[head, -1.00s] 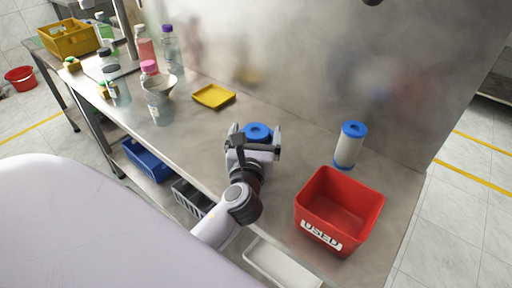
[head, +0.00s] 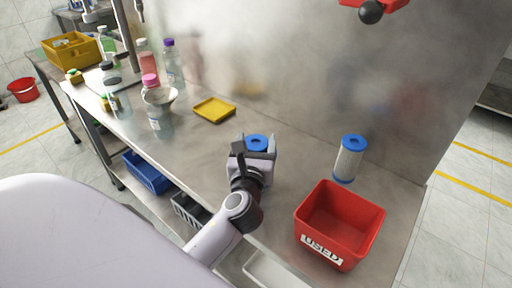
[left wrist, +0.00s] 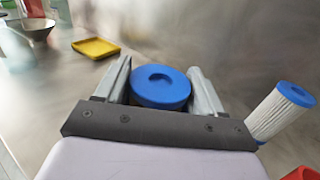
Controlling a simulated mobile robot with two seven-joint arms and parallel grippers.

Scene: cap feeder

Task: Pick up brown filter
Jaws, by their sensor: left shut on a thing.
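A blue-capped filter (head: 257,142) stands on the steel bench between the fingers of my left gripper (head: 256,147). Its round blue top with a central recess also shows in the left wrist view (left wrist: 160,86). The gripper is shut on it, one finger on each side. The filter's body is hidden below the cap and behind the gripper, so I cannot tell its colour. A second filter (head: 348,160), white and pleated with blue ends, stands upright to the right, apart from the gripper. My right gripper is not in view.
A red bin marked USED (head: 338,225) stands at the bench's right front. A steel wall runs behind the bench (head: 300,165).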

